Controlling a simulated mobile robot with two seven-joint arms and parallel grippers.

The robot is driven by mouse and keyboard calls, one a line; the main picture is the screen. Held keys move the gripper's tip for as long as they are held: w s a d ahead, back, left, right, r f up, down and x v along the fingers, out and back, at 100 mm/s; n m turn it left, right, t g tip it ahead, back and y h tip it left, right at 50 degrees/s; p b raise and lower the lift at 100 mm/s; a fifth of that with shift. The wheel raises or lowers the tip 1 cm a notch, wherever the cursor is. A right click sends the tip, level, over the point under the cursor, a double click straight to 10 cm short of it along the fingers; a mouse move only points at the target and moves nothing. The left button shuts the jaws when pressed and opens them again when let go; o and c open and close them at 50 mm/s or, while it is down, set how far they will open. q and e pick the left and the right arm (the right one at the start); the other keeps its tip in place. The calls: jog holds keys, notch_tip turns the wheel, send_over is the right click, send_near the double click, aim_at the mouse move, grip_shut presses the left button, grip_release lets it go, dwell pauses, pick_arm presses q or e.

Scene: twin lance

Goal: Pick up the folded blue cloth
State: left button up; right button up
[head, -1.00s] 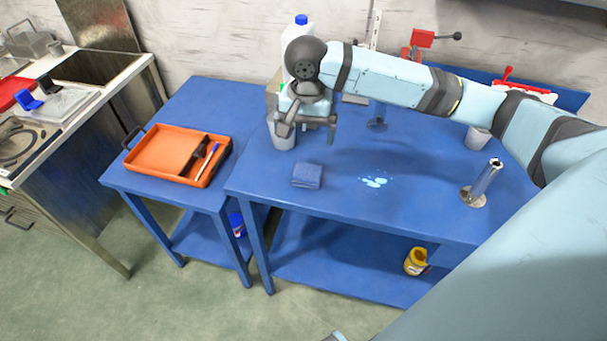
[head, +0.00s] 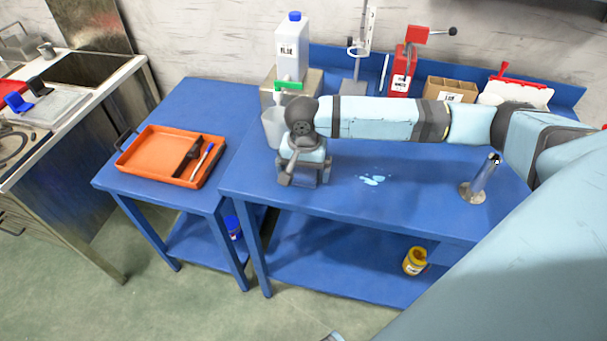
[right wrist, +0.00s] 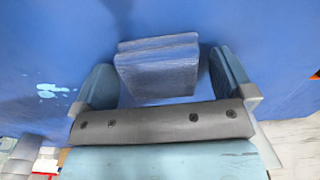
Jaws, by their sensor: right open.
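The folded blue cloth (right wrist: 158,72) lies on the blue table (head: 400,205), seen in the right wrist view as a small layered block. My right gripper (right wrist: 163,63) is open, with one finger on each side of the cloth and a gap visible on both sides. I cannot tell how far down the fingers reach around it. In the head view my right gripper (head: 303,178) points down near the table's front left part and hides the cloth. My left gripper is not in view.
A pale blue spill (head: 372,180) lies right of the gripper. A grey beaker (head: 272,128) stands close behind it, below a white canister (head: 291,50). A metal cylinder (head: 482,180) stands at right. An orange tray (head: 160,152) sits on the left side table.

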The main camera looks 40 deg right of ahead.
aim_at(304, 170)
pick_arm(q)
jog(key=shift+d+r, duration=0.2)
pick_arm(e)
jog(key=shift+f, duration=0.1)
jog(key=shift+c, duration=0.2)
jog(key=c, duration=0.9)
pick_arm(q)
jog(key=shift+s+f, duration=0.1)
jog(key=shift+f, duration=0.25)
pick_arm(e)
jog(key=shift+r, duration=0.55)
pick_arm(q)
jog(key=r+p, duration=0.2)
jog(key=p, duration=0.1)
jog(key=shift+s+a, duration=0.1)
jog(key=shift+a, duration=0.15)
pick_arm(e)
notch_tip(304, 170, up, 19)
